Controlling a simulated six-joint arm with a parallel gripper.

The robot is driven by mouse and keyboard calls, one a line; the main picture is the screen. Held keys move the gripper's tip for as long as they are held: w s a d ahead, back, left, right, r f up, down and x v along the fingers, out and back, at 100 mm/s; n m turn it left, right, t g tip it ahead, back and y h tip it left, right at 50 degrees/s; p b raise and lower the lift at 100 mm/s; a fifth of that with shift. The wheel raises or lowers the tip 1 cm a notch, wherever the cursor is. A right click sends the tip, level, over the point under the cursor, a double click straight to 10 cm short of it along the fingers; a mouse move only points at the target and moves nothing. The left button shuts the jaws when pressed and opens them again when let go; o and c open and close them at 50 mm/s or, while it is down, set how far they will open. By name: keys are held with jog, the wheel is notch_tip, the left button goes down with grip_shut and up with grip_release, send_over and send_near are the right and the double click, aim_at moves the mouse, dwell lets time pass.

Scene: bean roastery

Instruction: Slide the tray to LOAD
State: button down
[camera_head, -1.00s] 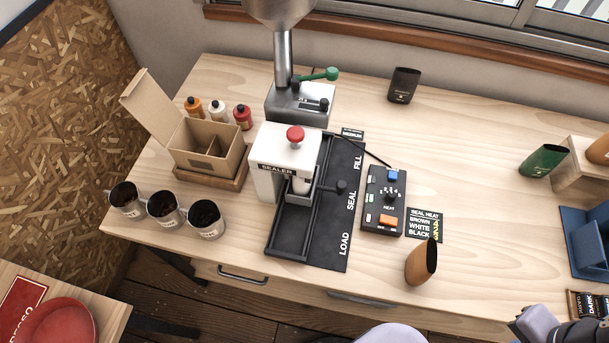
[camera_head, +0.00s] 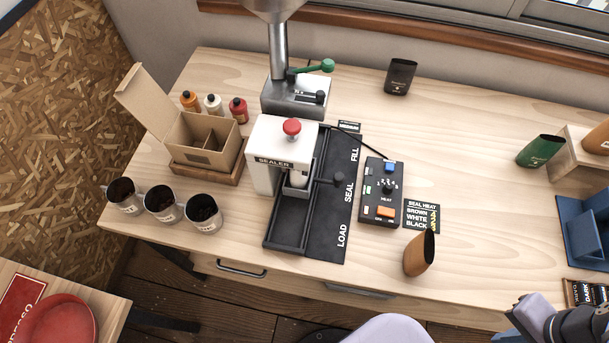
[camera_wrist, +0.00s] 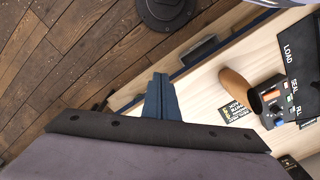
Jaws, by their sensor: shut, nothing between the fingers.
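The small dark tray (camera_head: 299,190) sits in a black slide track (camera_head: 287,222) at the SEAL mark, partly under the white sealer (camera_head: 262,180). A black knob (camera_head: 339,179) sticks out from the tray's right side. The LOAD mark (camera_head: 342,236) is at the track's near end, and that end of the channel looks empty. My gripper (camera_wrist: 160,90) is shut and empty in the wrist view, over the floor by the table's front edge. It is well away from the tray. In the head view only part of my arm shows at the lower right.
A brown pouch (camera_head: 420,254) stands right of the track's near end. A control box (camera_head: 382,190) stands close beside the track. Three mugs (camera_head: 204,213) stand at the left. A blue stand (camera_head: 585,235) is at the right edge. The table's front right is mostly clear.

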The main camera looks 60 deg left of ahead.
jog(key=c, duration=1.9)
grip_release()
jog(key=shift+w, duration=0.1)
jog(key=o, duration=0.4)
jog(key=w+a, duration=0.2)
jog(key=a, duration=0.1)
jog(key=w+a+n+b, duration=0.1)
jog(key=w+a, duration=0.2)
jog(key=a, duration=0.1)
jog(key=w+a+n, duration=0.1)
jog(key=w+a, duration=0.2)
jog(key=shift+w+a+r+b, duration=0.2)
jog(key=shift+w+r+b, duration=0.05)
jog(key=shift+r+b, duration=0.1)
jog(key=n+b, duration=0.3)
jog(key=n, duration=0.2)
send_over(340, 176)
notch_tip(340, 176, down, 4)
jog(key=shift+r, duration=0.25)
jog(key=shift+f+p, duration=1.2)
jog(key=shift+f, duration=2.4)
grip_shut()
